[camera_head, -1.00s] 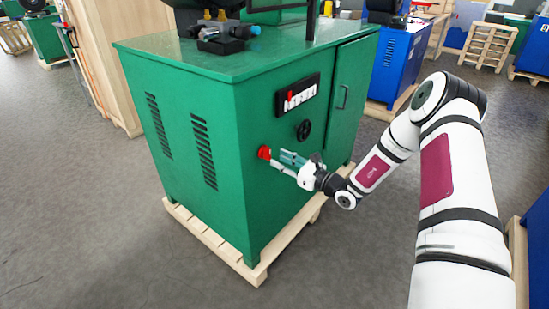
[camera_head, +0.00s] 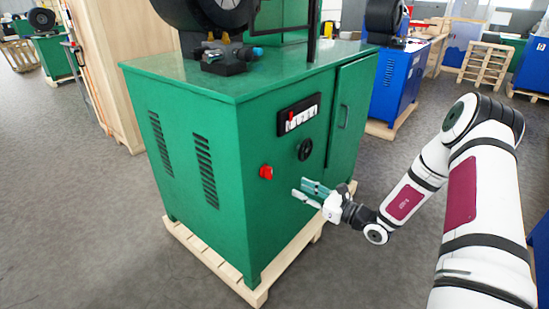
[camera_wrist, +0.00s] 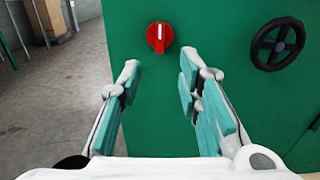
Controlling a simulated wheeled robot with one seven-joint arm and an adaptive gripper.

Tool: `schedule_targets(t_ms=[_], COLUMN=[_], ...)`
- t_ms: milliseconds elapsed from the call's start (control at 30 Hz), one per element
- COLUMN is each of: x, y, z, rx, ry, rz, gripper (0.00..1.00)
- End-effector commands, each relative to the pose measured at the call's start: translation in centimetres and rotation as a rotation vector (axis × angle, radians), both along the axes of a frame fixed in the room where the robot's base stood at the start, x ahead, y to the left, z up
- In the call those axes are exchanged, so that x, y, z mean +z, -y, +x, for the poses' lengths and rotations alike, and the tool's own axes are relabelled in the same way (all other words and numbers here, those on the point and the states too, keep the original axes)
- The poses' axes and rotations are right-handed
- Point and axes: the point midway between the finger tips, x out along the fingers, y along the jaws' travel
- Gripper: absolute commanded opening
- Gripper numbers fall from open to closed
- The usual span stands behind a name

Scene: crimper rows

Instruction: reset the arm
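My gripper (camera_head: 306,194) is open and empty in front of the green cabinet (camera_head: 222,160), to the lower right of a red rotary switch (camera_head: 266,172). In the wrist view the two teal-padded fingers (camera_wrist: 158,80) stand wide apart. The red switch (camera_wrist: 160,37) shows beyond the fingertips, clear of them, with its white mark upright. My arm stretches in from the right side of the head view.
A black handwheel (camera_head: 305,149) and a panel of small switches (camera_head: 299,115) are on the cabinet front. The cabinet stands on a wooden pallet (camera_head: 215,267). A blue machine (camera_head: 396,80) is behind. Open grey floor lies at left.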

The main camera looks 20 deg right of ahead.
Motion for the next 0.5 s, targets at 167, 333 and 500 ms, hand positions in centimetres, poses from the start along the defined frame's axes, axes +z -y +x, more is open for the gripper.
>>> schedule_targets(t_ms=[167, 333, 500], x=[1.6, 6.7, 11.8], y=[-1.2, -5.6, -10.5], z=[-0.3, -2.3, -6.4], rx=[0.055, 0.258, 0.51], ry=[0.023, 0.101, 0.189], rz=[-0.035, -0.168, -0.34], gripper=[0.32, 0.32, 0.32])
